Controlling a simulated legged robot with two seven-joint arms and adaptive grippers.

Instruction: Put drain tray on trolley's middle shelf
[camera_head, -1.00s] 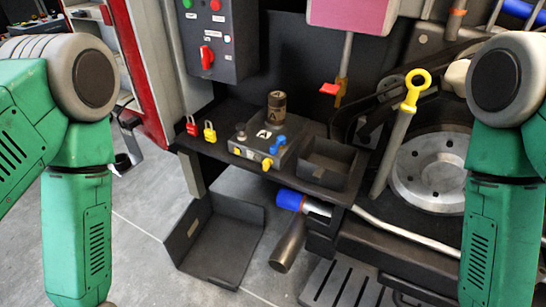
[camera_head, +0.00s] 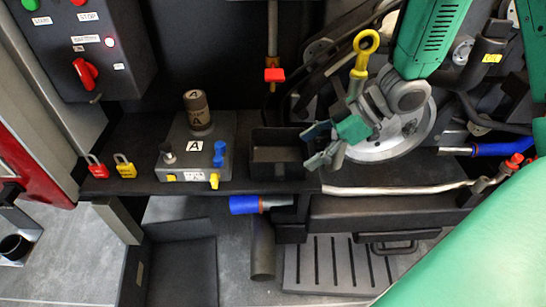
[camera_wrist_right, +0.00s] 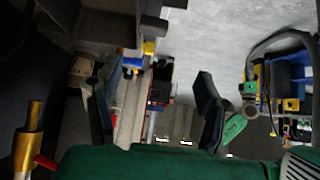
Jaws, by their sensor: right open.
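My right gripper (camera_head: 320,146) is open and empty, at the right side of a small dark open-topped box (camera_head: 278,154) on the black bench shelf. Its two fingers stand well apart in the right wrist view (camera_wrist_right: 152,100). A larger dark tray with raised walls (camera_head: 182,268) sits on the floor under the bench, at lower left. I cannot tell for certain which of these is the drain tray. No trolley or middle shelf can be made out surely. My left gripper is out of the head view.
On the bench are a red padlock (camera_head: 97,166), a yellow padlock (camera_head: 125,166) and a grey block marked A (camera_head: 195,149). A metal disc (camera_head: 398,138) is behind my right gripper. A pipe (camera_head: 262,249) and a slotted plate (camera_head: 337,265) are below the bench.

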